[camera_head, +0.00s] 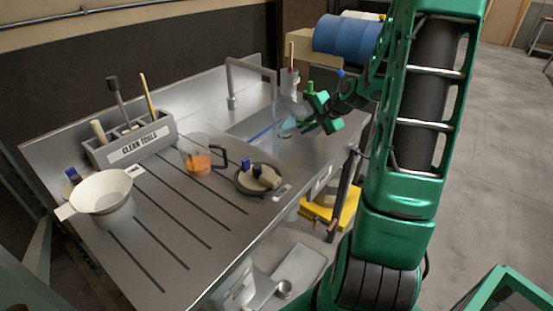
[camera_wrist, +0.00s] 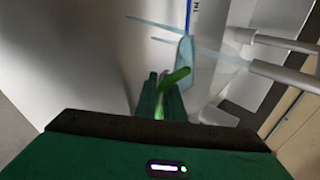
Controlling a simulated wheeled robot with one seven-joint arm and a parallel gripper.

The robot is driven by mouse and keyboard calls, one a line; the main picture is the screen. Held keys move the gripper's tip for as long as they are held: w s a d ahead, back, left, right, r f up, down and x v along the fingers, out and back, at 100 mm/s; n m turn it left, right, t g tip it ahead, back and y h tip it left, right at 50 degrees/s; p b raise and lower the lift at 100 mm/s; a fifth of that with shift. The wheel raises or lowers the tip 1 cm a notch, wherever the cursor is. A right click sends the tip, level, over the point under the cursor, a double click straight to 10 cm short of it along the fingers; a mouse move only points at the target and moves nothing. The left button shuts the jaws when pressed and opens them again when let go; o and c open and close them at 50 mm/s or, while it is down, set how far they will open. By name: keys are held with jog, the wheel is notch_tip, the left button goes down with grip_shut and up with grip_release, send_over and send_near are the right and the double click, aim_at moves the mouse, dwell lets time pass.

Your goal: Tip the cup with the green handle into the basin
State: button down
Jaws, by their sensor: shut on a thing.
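My gripper (camera_head: 322,110) is at the right end of the sink unit, beside the basin (camera_head: 243,130). It is shut on the green handle (camera_wrist: 176,78) of a clear cup (camera_head: 287,112). The cup is see-through and faint, held to the left of my gripper at the basin's right part. Its edges blend with the steel behind, so its exact tilt and contents are hard to tell. In the wrist view the handle rises between the green fingers (camera_wrist: 160,100), with a pale blue clear wall of the cup beyond.
A faucet (camera_head: 233,85) arches behind the basin. On the drainboard (camera_head: 185,235) stand an orange-filled jug with a dark handle (camera_head: 198,158), a round dark dish (camera_head: 258,180), a white funnel-like bowl (camera_head: 100,192) and a "CLEAN TOOLS" caddy (camera_head: 135,148). A blue drum (camera_head: 347,36) stands behind.

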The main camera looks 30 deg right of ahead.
jog(key=shift+s+a+r+n+h, duration=0.15)
jog(key=shift+a+r+n+h, duration=0.15)
jog(key=shift+a, duration=0.15)
dwell(1.1)
jog(key=shift+r+t+h, duration=0.25)
jog(key=shift+t+h, duration=0.25)
jog(key=shift+h, duration=0.1)
dwell(1.0)
jog(key=shift+a, duration=0.1)
